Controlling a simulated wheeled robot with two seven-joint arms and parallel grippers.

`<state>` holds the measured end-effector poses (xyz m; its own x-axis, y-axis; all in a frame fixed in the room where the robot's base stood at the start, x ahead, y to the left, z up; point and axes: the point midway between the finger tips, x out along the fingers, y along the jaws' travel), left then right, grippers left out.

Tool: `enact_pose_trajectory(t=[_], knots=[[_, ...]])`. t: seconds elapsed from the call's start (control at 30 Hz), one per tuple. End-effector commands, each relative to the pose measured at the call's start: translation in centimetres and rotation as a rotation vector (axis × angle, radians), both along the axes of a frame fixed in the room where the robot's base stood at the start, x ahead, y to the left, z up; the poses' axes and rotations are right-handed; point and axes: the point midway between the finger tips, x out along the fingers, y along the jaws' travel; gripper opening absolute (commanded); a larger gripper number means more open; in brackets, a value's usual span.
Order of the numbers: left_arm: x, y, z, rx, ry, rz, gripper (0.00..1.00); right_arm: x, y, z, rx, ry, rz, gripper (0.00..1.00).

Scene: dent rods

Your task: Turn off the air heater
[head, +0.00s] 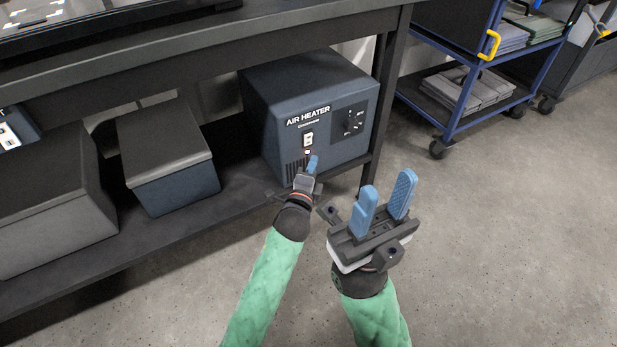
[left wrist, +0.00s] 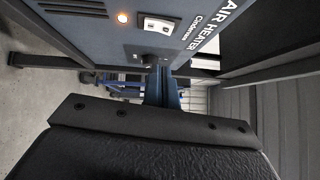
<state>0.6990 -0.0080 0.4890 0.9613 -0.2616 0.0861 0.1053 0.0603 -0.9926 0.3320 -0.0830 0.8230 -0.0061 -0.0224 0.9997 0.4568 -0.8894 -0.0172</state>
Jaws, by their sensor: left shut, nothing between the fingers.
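The air heater (head: 308,112) is a dark blue-grey box on the lower shelf, with a white label, a switch (head: 308,139) and a dial panel (head: 350,119) on its front. The left wrist view shows the switch (left wrist: 158,24) with a lit orange lamp (left wrist: 122,18) beside it. My left gripper (head: 312,165) is shut and empty, its blue fingertips just in front of the heater, below the switch. I cannot tell whether they touch the heater. In the left wrist view the fingers (left wrist: 162,88) are together. My right gripper (head: 384,203) is open and empty, in front of the shelf.
The heater stands on a dark lower shelf (head: 190,214) under a bench top. Two lidded boxes (head: 165,150) (head: 45,205) stand to its left. A bench leg (head: 381,105) rises close at its right. A blue cart (head: 455,125) stands at the back right. The floor at right is clear.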

Motion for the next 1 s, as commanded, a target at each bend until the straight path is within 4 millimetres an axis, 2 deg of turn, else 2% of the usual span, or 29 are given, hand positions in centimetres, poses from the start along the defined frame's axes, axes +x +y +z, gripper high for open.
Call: enact_pose_trajectory(t=[0.2, 0.5, 1.0], knots=[[3.2, -0.9, 0.2, 0.001, -0.001, 0.000, 0.00, 0.0, 0.2, -1.2, -0.013, 0.005, -0.005, 0.36], [6.0, 0.8, 0.6, 0.001, -0.001, 0.000, 0.00, 0.1, 0.5, -2.3, -0.033, 0.009, -0.012, 0.36], [6.5, 1.1, 0.8, 0.000, 0.001, 0.000, 0.00, 0.1, 0.6, -2.3, -0.040, 0.012, -0.013, 0.36]])
